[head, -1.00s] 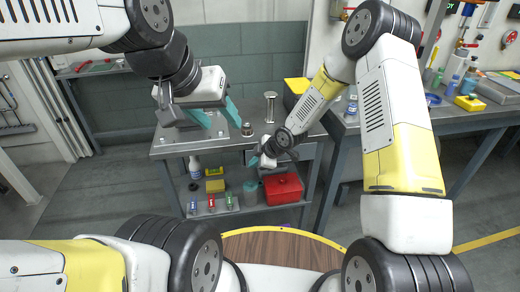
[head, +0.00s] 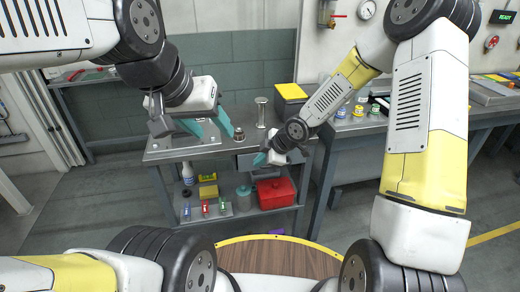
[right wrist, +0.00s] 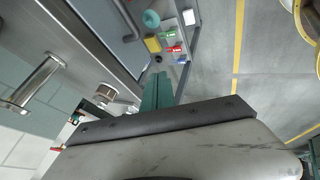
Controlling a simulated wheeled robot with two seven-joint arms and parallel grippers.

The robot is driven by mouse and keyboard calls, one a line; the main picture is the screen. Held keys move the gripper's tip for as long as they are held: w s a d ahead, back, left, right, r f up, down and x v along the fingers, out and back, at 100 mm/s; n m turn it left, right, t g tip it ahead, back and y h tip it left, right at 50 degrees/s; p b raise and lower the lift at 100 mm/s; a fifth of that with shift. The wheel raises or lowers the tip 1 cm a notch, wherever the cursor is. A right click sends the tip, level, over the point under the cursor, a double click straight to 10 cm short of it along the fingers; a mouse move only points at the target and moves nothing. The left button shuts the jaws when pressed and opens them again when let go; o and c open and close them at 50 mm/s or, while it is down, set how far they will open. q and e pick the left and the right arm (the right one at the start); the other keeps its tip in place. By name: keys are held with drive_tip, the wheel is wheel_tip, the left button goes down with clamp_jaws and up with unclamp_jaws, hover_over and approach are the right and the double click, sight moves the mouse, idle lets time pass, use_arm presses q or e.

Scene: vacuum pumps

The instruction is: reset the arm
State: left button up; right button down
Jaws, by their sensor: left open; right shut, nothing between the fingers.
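My left gripper (head: 207,125) is open and empty, its teal fingers apart, in front of the left part of the grey workbench (head: 190,152). My right gripper (head: 262,159) is shut with nothing in it, in front of the bench's right side, near the drawer front. In the right wrist view its teal fingers (right wrist: 157,92) lie together, pointing toward the lower shelf items. Both arms are raised in front of me.
A metal post part (head: 261,112) and a small round fitting (head: 239,134) stand on the bench. A red box (head: 276,192), a yellow item (head: 208,191) and a teal container (head: 243,197) sit on the lower shelf. A yellow-topped box (head: 290,97) stands behind my right arm.

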drive_tip(key=s+d+r+m+t+h, duration=0.1)
drive_tip(key=s+d+r+m+h, duration=0.15)
drive_tip(key=d+r+m, duration=0.45)
drive_tip(key=s+d+r+m+t+h, duration=0.1)
drive_tip(key=s+d+r+m+h, duration=0.15)
drive_tip(key=d+r, duration=0.7)
drive_tip(key=s+d+r+m, duration=0.2)
drive_tip(key=s+r+m, duration=0.3)
drive_tip(key=s, duration=0.4)
drive_tip(key=s+d+r+m+y, duration=0.1)
drive_tip(key=s+d+r+m, duration=0.1)
drive_tip(key=s+r+m, duration=0.3)
drive_tip(key=s, duration=0.4)
drive_tip(key=shift+s+d+r, duration=0.25)
drive_tip(key=shift+s+r, duration=0.05)
drive_tip(key=shift+s, duration=0.05)
